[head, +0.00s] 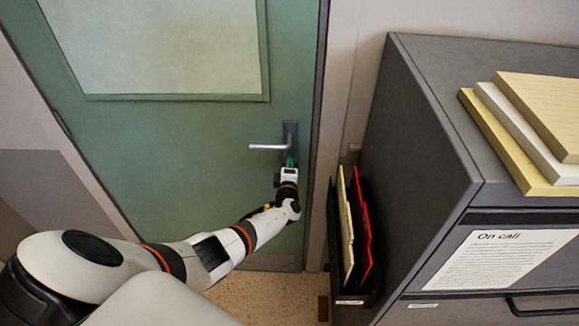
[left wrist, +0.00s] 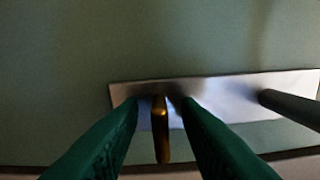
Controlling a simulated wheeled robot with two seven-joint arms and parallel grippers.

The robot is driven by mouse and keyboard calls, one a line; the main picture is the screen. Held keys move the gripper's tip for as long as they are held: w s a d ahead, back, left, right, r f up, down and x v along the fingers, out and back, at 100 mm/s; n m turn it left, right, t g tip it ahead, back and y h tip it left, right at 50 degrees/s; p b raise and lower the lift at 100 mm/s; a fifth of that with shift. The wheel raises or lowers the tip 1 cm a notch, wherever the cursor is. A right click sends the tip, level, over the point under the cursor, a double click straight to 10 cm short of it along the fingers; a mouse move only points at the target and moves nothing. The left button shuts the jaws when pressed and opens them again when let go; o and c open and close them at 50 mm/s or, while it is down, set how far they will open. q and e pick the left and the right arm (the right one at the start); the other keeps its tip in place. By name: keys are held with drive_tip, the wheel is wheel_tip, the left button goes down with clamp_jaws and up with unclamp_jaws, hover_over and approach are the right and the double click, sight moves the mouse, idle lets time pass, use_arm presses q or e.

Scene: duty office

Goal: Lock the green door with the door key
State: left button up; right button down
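The green door (head: 160,140) is in front of me and looks closed. My left gripper (head: 291,160) is at the plate, just below the handle. In the left wrist view, a brass-coloured key (left wrist: 161,135) shows edge-on at the metal plate (left wrist: 230,90), between the green fingers of my left gripper (left wrist: 160,108). A gap shows on each side of the key, so the fingers look open around it. The key's tip and the keyhole are hidden. My right gripper is not seen.
A dark grey cabinet (head: 430,150) stands close on the right, with paper pads (head: 520,130) on top and an "On call" sheet (head: 490,258) on its front. A black file holder (head: 345,285) with folders hangs on its side, near the door frame.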

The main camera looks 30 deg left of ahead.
use_arm(q)
drive_tip(key=shift+s+d+r+p, duration=0.1)
drive_tip(key=shift+s+d+p, duration=0.1)
drive_tip(key=shift+s+p, duration=0.2)
drive_tip(key=p+v, duration=0.5)
drive_tip(key=v, duration=0.3)
idle(0.4)
drive_tip(key=s+d+f+n+g+h+b, duration=0.1)
drive_tip(key=s+f+n+g+h+b, duration=0.3)
drive_tip(key=s+f+n, duration=0.85)
drive_tip(key=s+d+f+n+g+y+b, duration=0.15)
drive_tip(key=s+f+n+g, duration=0.65)
drive_tip(key=f, duration=0.8)
drive_tip(key=s+d+f+n+h+b, duration=0.2)
drive_tip(key=s+f+n, duration=0.3)
drive_tip(key=s+n, duration=0.3)
drive_tip(key=s+d+f+n+g+h+b, duration=0.1)
drive_tip(key=s+d+f+n, duration=0.3)
drive_tip(key=s+n, duration=0.5)
drive_tip(key=s+d+f+n+g+h+b, duration=0.1)
drive_tip(key=s+d+f+n+h+b, duration=0.2)
drive_tip(key=s+f+n, duration=0.3)
drive_tip(key=s+n+b, duration=0.1)
drive_tip(key=s+n, duration=0.2)
drive_tip(key=s, duration=0.3)
drive_tip(key=shift+d+f+h, duration=0.35)
